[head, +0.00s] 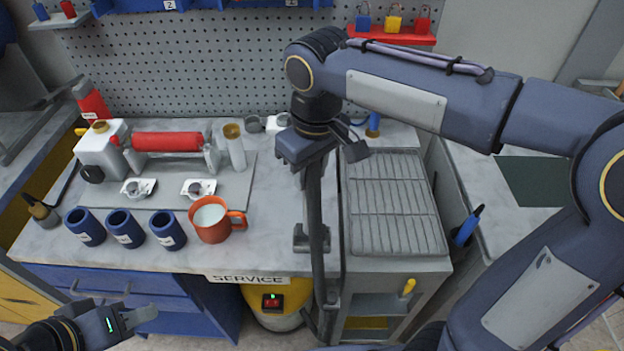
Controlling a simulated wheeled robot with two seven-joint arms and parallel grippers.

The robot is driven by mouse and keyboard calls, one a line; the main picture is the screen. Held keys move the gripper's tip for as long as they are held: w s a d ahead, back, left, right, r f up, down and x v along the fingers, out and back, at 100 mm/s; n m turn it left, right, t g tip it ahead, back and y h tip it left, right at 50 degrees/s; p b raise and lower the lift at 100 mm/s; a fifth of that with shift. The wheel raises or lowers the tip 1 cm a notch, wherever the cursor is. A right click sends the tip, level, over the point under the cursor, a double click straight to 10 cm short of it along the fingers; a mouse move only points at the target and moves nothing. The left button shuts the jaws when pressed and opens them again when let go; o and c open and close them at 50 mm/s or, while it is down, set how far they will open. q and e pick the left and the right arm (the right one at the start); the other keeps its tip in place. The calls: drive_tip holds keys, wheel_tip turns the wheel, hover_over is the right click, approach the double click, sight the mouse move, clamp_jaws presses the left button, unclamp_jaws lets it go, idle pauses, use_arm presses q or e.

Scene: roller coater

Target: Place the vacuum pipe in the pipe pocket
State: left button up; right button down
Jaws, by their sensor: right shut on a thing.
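My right gripper (312,152) is shut on the dark vacuum pipe (317,215), high above the bench. The pipe hangs nearly upright in front of the gap between the bench and the rack cabinet. Its lower end is near the yellow vacuum (290,299) under the bench, where a dark hose also shows. A small grey bracket-like piece (300,240) shows beside the pipe at the bench edge. I cannot tell whether it is the pipe pocket or whether the pipe touches it. My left gripper (130,318) is low at the bottom left, away from the pipe; its jaw opening is unclear.
The bench carries an orange mug (212,222), several blue cups (125,228), a red roller (167,142) and a white jug (101,148). A wire rack (393,203) lies on the cabinet to the right. A pegboard (200,65) closes the back.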

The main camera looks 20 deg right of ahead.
sight(310, 201)
drive_tip(key=shift+w+d+f, duration=0.15)
drive_tip(key=shift+w+f, duration=0.05)
drive_tip(key=shift+f, duration=0.1)
drive_tip(key=shift+w+f, duration=0.1)
drive_tip(key=shift+f, duration=1.55)
drive_tip(key=shift+f, duration=0.2)
drive_tip(key=c, duration=1.1)
unclamp_jaws()
drive_tip(key=shift+o, duration=0.2)
